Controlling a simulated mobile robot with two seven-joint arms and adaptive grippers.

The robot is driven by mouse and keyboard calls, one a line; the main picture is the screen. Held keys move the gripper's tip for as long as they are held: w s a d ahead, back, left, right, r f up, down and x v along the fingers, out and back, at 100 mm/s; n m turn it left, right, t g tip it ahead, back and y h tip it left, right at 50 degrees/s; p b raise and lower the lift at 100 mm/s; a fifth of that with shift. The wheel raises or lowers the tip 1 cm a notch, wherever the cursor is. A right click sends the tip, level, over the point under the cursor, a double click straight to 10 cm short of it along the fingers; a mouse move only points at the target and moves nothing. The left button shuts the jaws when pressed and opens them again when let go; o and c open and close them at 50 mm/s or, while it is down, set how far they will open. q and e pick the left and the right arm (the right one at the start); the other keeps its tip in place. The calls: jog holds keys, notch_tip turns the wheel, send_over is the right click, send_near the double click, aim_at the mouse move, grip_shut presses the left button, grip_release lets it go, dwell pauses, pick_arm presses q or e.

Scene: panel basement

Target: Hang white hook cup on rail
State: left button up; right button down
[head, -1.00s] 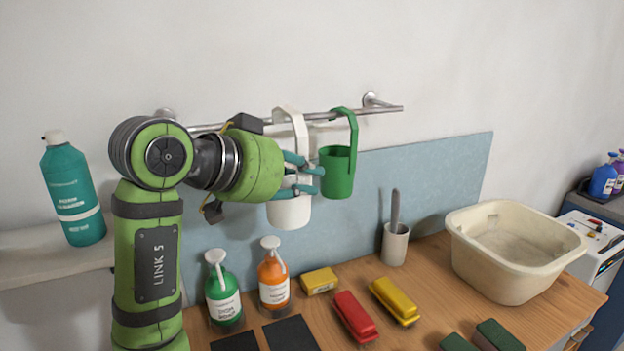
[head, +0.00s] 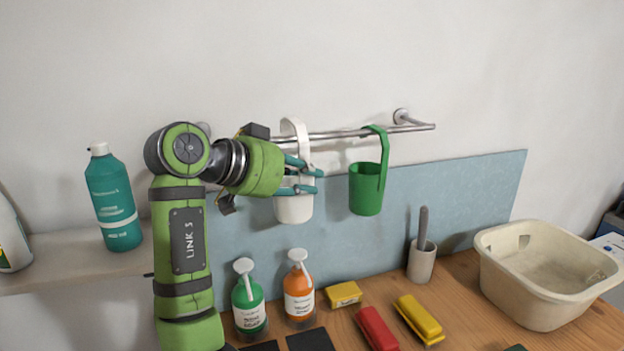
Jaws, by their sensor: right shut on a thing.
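The white hook cup (head: 294,208) is upright, with its tall white hook (head: 296,128) reaching to the rail (head: 340,135). The hook's top shows slightly above the rail line; I cannot tell whether it is over the rail or in front of it. My right gripper (head: 314,181) comes from the left and is shut on the white hook cup near its upper part. The fingers hide part of the cup's rim and hook. My left gripper is not in view.
A green hook cup (head: 365,190) hangs on the rail to the right, apart from the white one. A teal bottle (head: 114,205) stands on the left shelf.

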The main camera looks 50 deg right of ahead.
jog(key=shift+w+d+p, duration=0.2)
jog(key=shift+w+p, duration=0.05)
jog(key=shift+w, duration=0.45)
jog(key=shift+w+d+p, duration=0.15)
jog(key=shift+w+p, duration=0.05)
jog(key=shift+w, duration=0.45)
jog(key=shift+w+f+b, duration=0.15)
jog(key=shift+f+b, duration=0.9)
jog(key=shift+f, duration=0.35)
jog(key=c, duration=1.1)
grip_release()
jog(key=shift+o, duration=0.2)
